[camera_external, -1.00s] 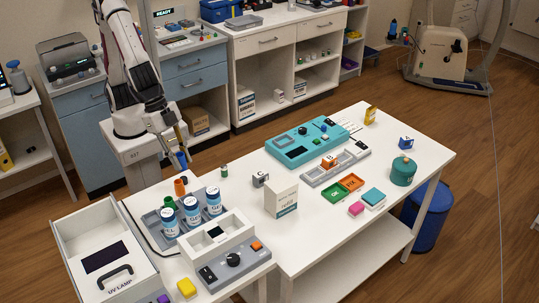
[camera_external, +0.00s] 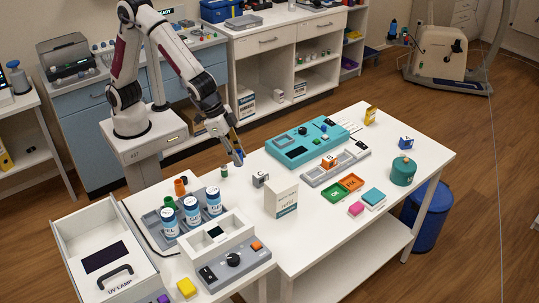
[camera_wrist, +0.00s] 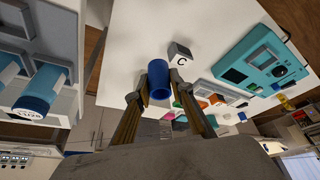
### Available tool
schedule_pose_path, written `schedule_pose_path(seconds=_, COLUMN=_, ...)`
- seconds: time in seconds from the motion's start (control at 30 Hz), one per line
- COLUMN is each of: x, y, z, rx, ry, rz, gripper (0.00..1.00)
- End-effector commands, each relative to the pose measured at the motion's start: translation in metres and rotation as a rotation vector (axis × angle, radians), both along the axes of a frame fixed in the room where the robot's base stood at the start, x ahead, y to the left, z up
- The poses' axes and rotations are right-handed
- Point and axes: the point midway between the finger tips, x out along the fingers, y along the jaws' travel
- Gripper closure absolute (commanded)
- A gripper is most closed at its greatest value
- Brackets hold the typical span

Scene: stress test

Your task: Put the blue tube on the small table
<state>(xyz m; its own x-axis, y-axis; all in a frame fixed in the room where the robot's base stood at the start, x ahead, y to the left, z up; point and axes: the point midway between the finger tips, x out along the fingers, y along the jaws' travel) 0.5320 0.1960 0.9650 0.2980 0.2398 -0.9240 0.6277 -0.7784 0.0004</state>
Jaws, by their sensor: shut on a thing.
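My gripper (camera_external: 237,151) is shut on the blue tube (camera_external: 239,159) and points down with it. In the external view the tube is near the left back edge of a white table (camera_external: 330,232) with a lower shelf. Its height above the tabletop is hard to tell. Which of the white tables is the small one is not clear from these frames.
A teal device (camera_external: 300,142) lies farther right. A grey rack (camera_external: 183,231) with several blue-labelled bottles stands at left.

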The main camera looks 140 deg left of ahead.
Motion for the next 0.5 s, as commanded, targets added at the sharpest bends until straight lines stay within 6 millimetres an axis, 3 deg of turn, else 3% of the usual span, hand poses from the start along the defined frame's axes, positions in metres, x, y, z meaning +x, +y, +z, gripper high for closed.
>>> schedule_pose_path(seconds=0.3, x=0.006, y=0.082, z=-0.025, rx=-0.001, ry=0.002, rz=0.024, gripper=0.93)
schedule_pose_path(seconds=0.5, x=0.008, y=0.121, z=-0.035, rx=0.0, ry=0.001, rz=-0.006, gripper=0.93)
